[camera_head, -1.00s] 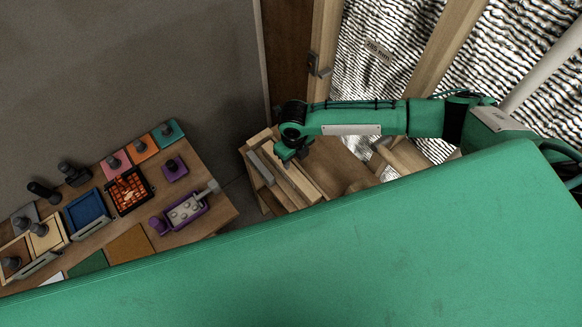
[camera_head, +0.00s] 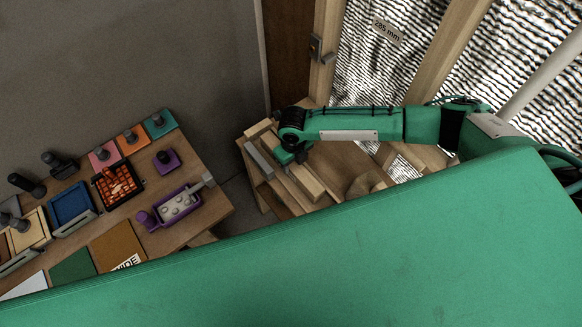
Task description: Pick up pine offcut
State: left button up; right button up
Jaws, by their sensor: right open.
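Several pale wooden pieces lie on a small wooden bench (camera_head: 345,160) at the centre right. One long pale piece, which looks like pine (camera_head: 308,181), lies slanted just below my right gripper (camera_head: 291,158). I cannot tell for sure which piece is the pine offcut. My right gripper is open and points down over these pieces. Its fingers are small and partly hidden by its own wrist, so contact cannot be told. My left gripper is not in view.
A grey bar (camera_head: 260,160) lies beside the wood. A brown table (camera_head: 205,215) at the left bears a purple tray (camera_head: 178,206), a blue tray (camera_head: 70,203) and an orange-filled black tray (camera_head: 117,185). Wall studs (camera_head: 328,50) and shiny foil stand behind the bench.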

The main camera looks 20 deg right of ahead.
aim_at(292, 166)
jog(key=f+b, duration=0.1)
jog(key=f, duration=0.1)
jog(key=f+b, duration=0.1)
jog(key=shift+w+a+f+b, duration=0.15)
jog(key=shift+w+f+b, duration=0.1)
jog(key=shift+f+b, duration=0.1)
jog(key=shift+f, duration=0.15)
jog(key=c, duration=0.8)
notch_tip(292, 166, up, 10)
jog(key=p, duration=0.8)
